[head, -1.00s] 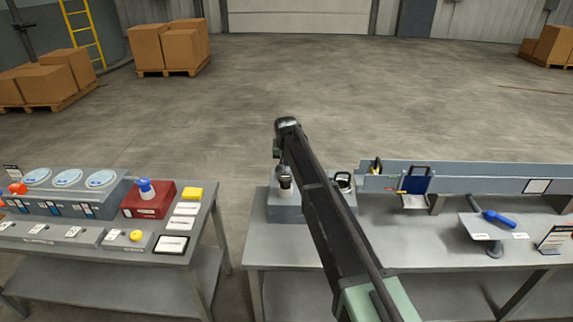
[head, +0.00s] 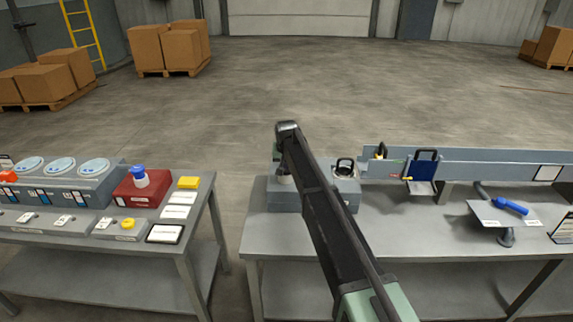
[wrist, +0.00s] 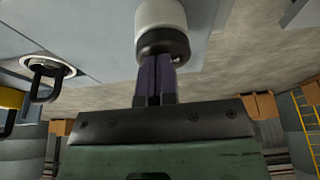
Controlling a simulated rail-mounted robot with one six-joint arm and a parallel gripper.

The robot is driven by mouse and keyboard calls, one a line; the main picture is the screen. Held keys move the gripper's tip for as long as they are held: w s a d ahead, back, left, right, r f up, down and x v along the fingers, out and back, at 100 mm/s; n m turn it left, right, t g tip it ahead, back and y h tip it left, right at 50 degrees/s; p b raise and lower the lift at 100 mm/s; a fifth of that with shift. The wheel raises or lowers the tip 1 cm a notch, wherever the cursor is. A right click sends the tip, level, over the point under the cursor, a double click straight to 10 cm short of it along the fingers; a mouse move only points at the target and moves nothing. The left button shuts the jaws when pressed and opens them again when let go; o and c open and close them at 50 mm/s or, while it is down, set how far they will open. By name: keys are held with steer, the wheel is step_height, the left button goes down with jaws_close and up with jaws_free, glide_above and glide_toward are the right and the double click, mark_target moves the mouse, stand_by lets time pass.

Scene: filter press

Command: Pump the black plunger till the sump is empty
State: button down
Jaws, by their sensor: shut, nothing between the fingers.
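The black plunger (wrist: 163,43) shows in the wrist view as a dark round cap on a white cylinder (wrist: 160,14). My gripper (wrist: 155,62) is shut and empty, with its fingertips right at the dark cap; I cannot tell whether they press on it. In the head view my arm crosses in front of the grey block (head: 318,200) on the right bench, and the plunger and fingertips are mostly hidden behind it. The sump's level cannot be seen.
A black loop handle on a pale ring (head: 345,168) stands close right of the plunger. A blue trough (head: 480,166) runs along the bench's back. The left bench (head: 185,240) holds a red box (head: 137,190). A floor gap separates the benches.

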stand_by(0.3)
steer(key=shift+r+p, duration=0.4)
steer(key=shift+p, duration=0.2)
steer(key=p+v, duration=1.2)
steer(key=v, duration=0.1)
steer(key=shift+w+r+p, duration=0.2)
steer(key=shift+w+p, duration=0.15)
steer(key=shift+p, duration=0.05)
steer(key=shift+f, duration=0.1)
